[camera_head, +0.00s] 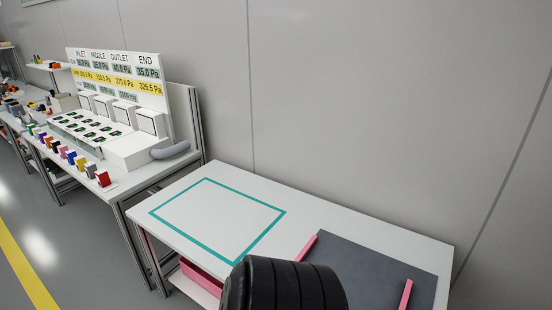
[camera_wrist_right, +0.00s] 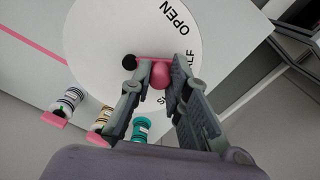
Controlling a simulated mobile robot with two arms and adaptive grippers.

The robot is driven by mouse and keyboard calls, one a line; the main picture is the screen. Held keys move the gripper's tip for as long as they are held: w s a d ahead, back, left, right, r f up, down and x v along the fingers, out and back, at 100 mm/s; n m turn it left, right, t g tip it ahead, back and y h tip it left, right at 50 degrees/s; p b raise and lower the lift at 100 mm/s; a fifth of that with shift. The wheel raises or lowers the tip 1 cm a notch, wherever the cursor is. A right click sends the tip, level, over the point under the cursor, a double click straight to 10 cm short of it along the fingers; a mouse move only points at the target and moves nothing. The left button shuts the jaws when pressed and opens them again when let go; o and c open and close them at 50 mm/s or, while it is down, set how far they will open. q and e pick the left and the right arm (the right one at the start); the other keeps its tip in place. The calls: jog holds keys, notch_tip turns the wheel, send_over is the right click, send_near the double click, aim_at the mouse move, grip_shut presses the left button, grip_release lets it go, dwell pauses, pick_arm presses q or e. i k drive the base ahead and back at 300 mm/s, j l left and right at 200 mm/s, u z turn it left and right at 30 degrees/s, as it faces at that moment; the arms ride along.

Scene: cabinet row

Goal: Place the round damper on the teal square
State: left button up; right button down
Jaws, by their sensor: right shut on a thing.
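The round damper (camera_wrist_right: 112,30) shows in the right wrist view as a white disc with the words OPEN and HALF partly readable, a pink bar and a black knob. My right gripper (camera_wrist_right: 160,72) is shut on its pink knob (camera_wrist_right: 160,78). The fingers hide part of the lettering. The teal square (camera_head: 274,222) is an empty outline on the white table in the head view. The damper and my right gripper cannot be made out in the head view. My left gripper is in neither view.
A dark grey panel (camera_head: 370,265) with pink strips lies on the table right of the square. A large black ribbed shape (camera_head: 285,285) covers the table's front edge. A bench with a white display board (camera_head: 115,68) stands at the left. Several banded cylinders (camera_wrist_right: 103,118) lie near the damper.

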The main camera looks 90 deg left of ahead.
aim_at(209, 218)
jog(key=k+j+u, duration=0.15)
jog(key=j+u, duration=0.25)
jog(key=k+j+u, duration=0.1)
jog(key=j+u, duration=0.85)
jog(key=j, duration=0.55)
jog(key=j+u, duration=0.1)
jog(key=j, duration=0.55)
jog(key=i+j+u, duration=0.1)
jog(key=j, duration=0.5)
jog(key=i+j+u, duration=0.15)
jog(key=j, duration=0.9)
jog(key=i+j, duration=0.15)
jog(key=j, duration=0.25)
